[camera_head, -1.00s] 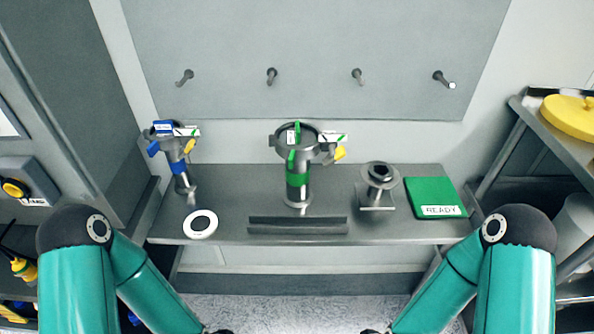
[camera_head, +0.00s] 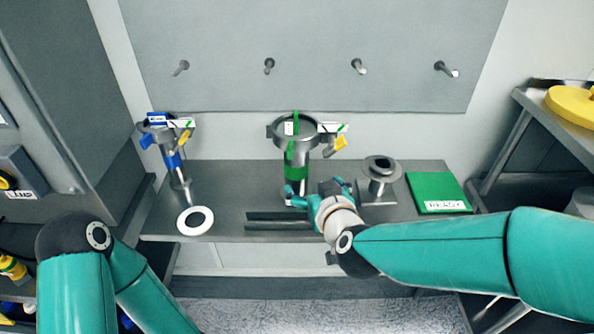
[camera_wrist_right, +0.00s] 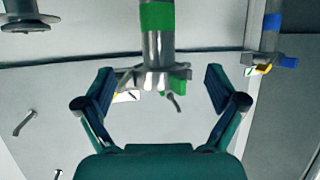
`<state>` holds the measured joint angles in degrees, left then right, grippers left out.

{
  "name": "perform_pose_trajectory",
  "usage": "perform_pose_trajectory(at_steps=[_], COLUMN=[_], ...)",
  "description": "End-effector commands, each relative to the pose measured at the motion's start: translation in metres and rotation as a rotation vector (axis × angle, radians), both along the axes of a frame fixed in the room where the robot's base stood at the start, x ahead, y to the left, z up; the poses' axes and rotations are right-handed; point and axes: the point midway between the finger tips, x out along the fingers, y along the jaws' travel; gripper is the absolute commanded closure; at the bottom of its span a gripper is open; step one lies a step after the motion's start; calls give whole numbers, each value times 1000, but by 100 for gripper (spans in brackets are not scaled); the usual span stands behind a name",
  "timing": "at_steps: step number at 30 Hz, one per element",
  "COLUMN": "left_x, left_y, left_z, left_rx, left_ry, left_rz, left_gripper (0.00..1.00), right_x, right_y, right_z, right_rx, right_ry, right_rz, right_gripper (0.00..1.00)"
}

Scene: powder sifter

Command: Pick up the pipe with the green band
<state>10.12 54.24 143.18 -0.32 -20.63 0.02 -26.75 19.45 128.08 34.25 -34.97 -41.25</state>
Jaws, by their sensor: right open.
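The pipe with the green band (camera_head: 297,172) stands upright on the steel bench in the head view, with a wide flanged top, green tabs and a yellow handle. In the right wrist view the pipe (camera_wrist_right: 157,42) lies ahead between the spread fingers, its green band near the top edge. My right gripper (camera_head: 314,190) is low at the pipe's front right, fingers spread toward it; the right wrist view also shows the gripper (camera_wrist_right: 160,82) open with nothing gripped. The gripper partly hides the pipe's foot. My left arm shows, but its gripper is out of frame.
A pipe with a blue band (camera_head: 173,162) stands at the left. A white ring (camera_head: 183,228), a dark rail (camera_head: 270,224), a flanged steel stand (camera_head: 380,184) and a green READY pad (camera_head: 437,186) are on the bench. Pegs (camera_head: 358,66) stick out from the back panel.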

Motion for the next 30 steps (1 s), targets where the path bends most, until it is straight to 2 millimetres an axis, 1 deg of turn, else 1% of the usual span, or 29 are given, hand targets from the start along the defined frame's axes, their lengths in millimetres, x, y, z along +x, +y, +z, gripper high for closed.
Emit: perform_pose_trajectory(at_steps=[5,9,13,15,18,23,30], left_x=[0,0,0,0,0,0,0], left_y=[0,0,0,0,0,0,0], left_z=[3,7,11,12,13,16,29], left_rx=[0,0,0,0,0,0,0], left_ry=[0,0,0,0,0,0,0], left_rz=[0,0,0,0,0,0,0], left_gripper=[61,61,61,61,61,61,61], right_x=[30,57,79,87,94,102,130], right_y=[7,15,21,23,24,25,30], right_z=[-13,-25,-34,-38,-41,-44,-59], right_rx=[-4,-3,-1,-2,-1,-1,-1], right_ry=[3,5,5,4,3,4,5], right_rz=[-1,-1,0,1,0,0,0], right_gripper=[6,6,6,6,6,6,6])
